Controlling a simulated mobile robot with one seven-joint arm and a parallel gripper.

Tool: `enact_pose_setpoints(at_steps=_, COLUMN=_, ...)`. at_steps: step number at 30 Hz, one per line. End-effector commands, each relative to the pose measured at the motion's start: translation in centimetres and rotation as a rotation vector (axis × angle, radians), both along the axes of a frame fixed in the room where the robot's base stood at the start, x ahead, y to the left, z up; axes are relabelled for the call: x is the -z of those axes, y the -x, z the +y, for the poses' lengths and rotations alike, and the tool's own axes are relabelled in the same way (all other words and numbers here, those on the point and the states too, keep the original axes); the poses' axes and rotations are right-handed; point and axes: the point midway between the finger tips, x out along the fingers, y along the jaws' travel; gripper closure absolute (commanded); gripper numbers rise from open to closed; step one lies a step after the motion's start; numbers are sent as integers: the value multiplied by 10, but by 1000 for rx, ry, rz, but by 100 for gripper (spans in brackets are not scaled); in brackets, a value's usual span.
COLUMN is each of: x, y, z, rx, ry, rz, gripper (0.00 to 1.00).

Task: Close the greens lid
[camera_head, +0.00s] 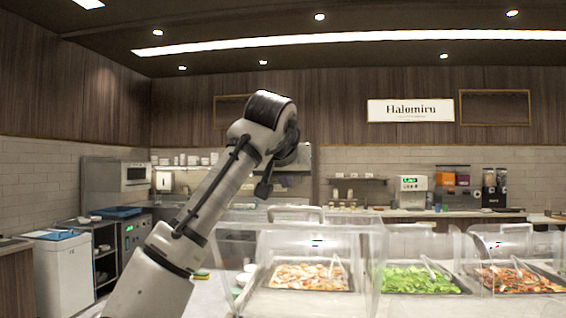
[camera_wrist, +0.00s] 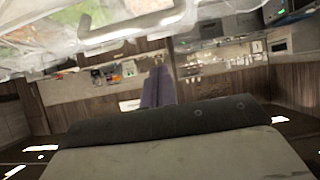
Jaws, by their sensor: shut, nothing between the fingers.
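The greens (camera_head: 418,279) lie in a dark tray in the middle of the counter row in the head view. A clear lid (camera_head: 412,238) stands around and over them; its edges blend with the neighbouring covers, so I cannot tell how far it is open. My gripper (camera_head: 263,188) is at the end of the bent arm, up and left of the greens, apart from their lid. In the wrist view my gripper (camera_wrist: 157,87) is shut and empty. That view is upside down and shows a clear cover with a pale handle (camera_wrist: 130,35) at the top.
A tray of pale orange food (camera_head: 308,276) under a clear cover (camera_head: 232,262) stands between my arm and the greens. A tray of reddish food (camera_head: 520,279) stands right of the greens, also under a clear cover. The air above the covers is free.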

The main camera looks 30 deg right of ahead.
Motion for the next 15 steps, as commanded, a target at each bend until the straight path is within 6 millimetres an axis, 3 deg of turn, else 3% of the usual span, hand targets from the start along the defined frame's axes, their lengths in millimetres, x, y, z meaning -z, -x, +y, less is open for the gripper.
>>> enact_pose_setpoints(at_steps=3, x=11, y=-19, z=-14, rx=-1, ry=-2, rz=2, gripper=100)
enact_pose_setpoints(at_steps=15, x=35, y=6, z=5, rx=0, ry=0, rz=-2, gripper=100)
